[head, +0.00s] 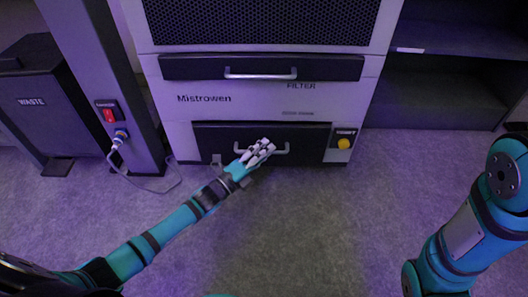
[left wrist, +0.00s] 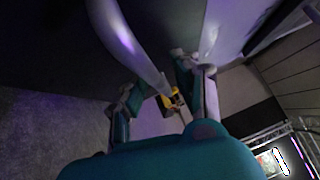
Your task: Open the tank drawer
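The tank drawer is most likely the black lower drawer front (head: 218,132) of the Mistrowen machine; I read no "tank" label, and it looks closed. Its pale bar handle (head: 281,151) is partly hidden by my left gripper (head: 260,151). In the left wrist view the handle (left wrist: 142,48) runs between the two spread fingers of the left gripper (left wrist: 160,95). I cannot tell whether the fingers touch the bar. My right arm shows at the right of the head view, but its gripper is out of the picture.
Above is a FILTER drawer (head: 200,68) with its own handle. A yellow knob (head: 344,143) sits right of the lower drawer. A post with a red switch (head: 108,115) and a plugged cable (head: 150,185) stands left, beside a waste bin (head: 50,105). The floor in front (head: 320,220) is clear.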

